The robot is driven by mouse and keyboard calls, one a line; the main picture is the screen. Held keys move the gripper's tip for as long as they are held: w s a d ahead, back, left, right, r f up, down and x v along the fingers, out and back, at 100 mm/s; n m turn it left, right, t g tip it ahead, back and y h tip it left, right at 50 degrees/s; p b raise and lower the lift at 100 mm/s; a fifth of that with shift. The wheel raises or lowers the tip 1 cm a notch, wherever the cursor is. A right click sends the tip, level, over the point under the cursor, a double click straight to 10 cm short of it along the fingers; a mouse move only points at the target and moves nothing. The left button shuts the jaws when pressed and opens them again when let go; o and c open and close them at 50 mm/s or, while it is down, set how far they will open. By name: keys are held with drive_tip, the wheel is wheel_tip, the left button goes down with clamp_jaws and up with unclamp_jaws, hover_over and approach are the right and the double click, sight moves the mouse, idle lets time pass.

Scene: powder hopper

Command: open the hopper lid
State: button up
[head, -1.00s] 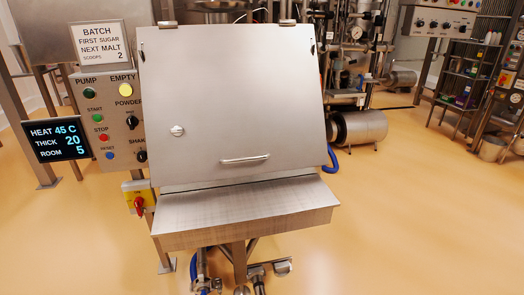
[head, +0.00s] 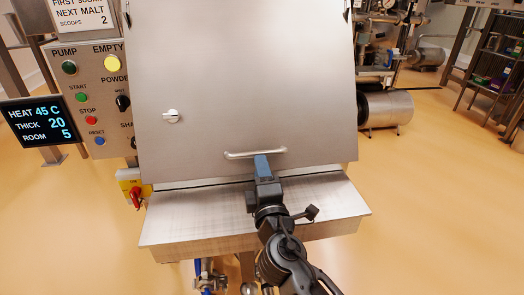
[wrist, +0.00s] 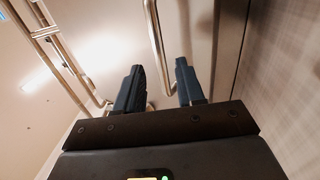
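The hopper lid (head: 235,75) is a large flat sloping metal panel, and it is down, its lower edge by the front ledge. My gripper (head: 261,160) is at the right part of the handle. In the wrist view my gripper (wrist: 160,88) has its two dark fingers apart, with the handle bar (wrist: 157,40) in line with the gap between them. Whether the bar is between the fingertips or just beyond them I cannot tell.
A metal ledge (head: 185,218) juts out below the lid, under my arm. A control panel (head: 88,95) with buttons and a display (head: 38,123) stand at the left. A red rotary switch (head: 136,196) is below the panel. A horizontal metal cylinder (head: 385,110) lies behind right. Floor is clear at right.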

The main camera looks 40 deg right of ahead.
drive_tip(key=p+x, duration=0.1)
drive_tip(key=x, duration=0.5)
drive_tip(key=shift+w+d, duration=0.15)
drive_tip(key=shift+w, duration=0.05)
drive_tip(key=shift+c, duration=0.4)
clamp_jaws()
